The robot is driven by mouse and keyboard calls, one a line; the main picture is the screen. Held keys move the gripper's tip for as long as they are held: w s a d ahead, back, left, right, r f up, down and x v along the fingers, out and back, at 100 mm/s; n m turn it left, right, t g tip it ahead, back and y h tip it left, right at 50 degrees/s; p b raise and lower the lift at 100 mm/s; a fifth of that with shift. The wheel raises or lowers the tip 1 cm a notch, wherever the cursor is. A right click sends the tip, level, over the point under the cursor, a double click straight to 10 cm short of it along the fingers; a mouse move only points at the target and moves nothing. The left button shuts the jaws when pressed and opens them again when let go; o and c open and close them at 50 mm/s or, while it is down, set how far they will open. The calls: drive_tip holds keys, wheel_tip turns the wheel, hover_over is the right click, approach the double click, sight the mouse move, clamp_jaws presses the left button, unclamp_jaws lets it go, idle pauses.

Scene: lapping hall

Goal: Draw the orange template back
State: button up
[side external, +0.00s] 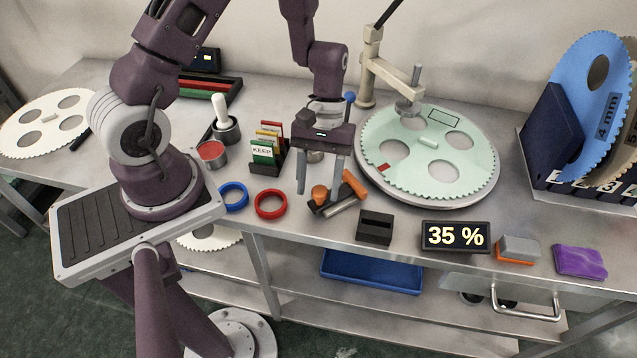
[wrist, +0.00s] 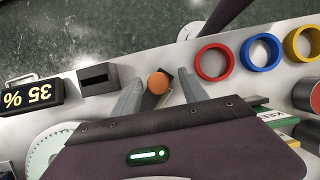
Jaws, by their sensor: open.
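No piece is plainly marked as the orange template. An orange rounded knob (side external: 319,195) and an orange block (side external: 354,184) belong to a small dark fixture with a metal bar (side external: 345,207) near the bench's front edge. My gripper (side external: 318,189) points down over this fixture, open, one finger either side of the knob in the picture. In the wrist view the knob (wrist: 158,83) shows between the spread fingertips (wrist: 162,77), with a visible gap on each side. Whether the fingers are level with the knob is unclear. The orange block is partly hidden behind my right finger.
A black slotted block (side external: 375,227) and a "35 %" display (side external: 455,236) stand right of the fixture. Red (side external: 271,203) and blue (side external: 233,197) rings and a card holder (side external: 266,158) lie left. A pale green holed disc (side external: 400,165) is behind right. Discs stand in a rack (side external: 585,195).

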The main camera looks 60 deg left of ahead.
drive_tip(key=v, duration=0.6)
drive_tip(key=shift+r, duration=0.4)
drive_tip(key=shift+w+a, duration=0.1)
drive_tip(key=shift+a, duration=0.05)
drive_tip(key=s+d+r+m+t+y, duration=0.25)
drive_tip(key=r+m+t, duration=0.2)
drive_tip(key=r, duration=0.95)
drive_tip(key=s+a+r+m+t, duration=0.1)
drive_tip(key=s+r+m+t, duration=0.3)
drive_tip(key=s+r, duration=0.3)
drive_tip(key=s, duration=0.3)
drive_tip(key=shift+s+y, duration=0.2)
drive_tip(key=shift+y, duration=0.15)
